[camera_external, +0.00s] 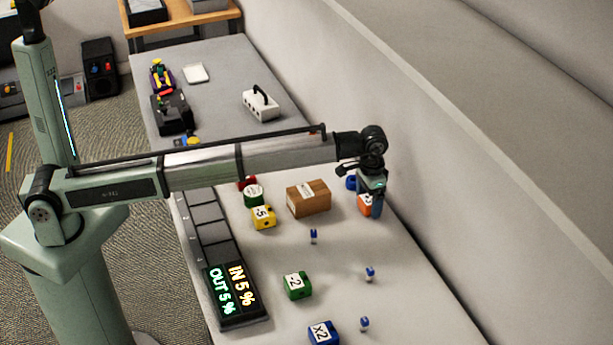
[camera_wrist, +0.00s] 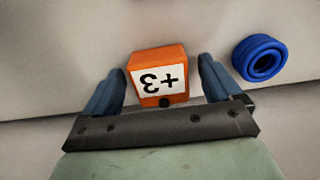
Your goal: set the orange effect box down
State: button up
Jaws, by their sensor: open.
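The orange effect box (camera_wrist: 158,63) has a white label reading "+3", upside down in the wrist view. It lies between the two blue fingers of my gripper (camera_wrist: 156,92), with a gap on each side. My gripper is open around the box. In the external view my gripper (camera_external: 369,205) points down at the right side of the table, and the orange box (camera_external: 365,204) shows partly behind it. From these views I cannot tell for certain whether the box rests fully on the table.
A blue ring (camera_wrist: 260,58) lies right of the box in the wrist view. A cardboard box (camera_external: 309,199), yellow box (camera_external: 263,217), green box (camera_external: 297,286) and blue box (camera_external: 323,333) stand on the table. A slotted rack with a display (camera_external: 236,293) runs along the left edge.

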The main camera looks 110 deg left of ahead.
aim_at(369, 199)
jog(key=shift+r, duration=0.15)
notch_tip(369, 199, up, 12)
dwell(0.5)
jog(key=shift+c, duration=0.2)
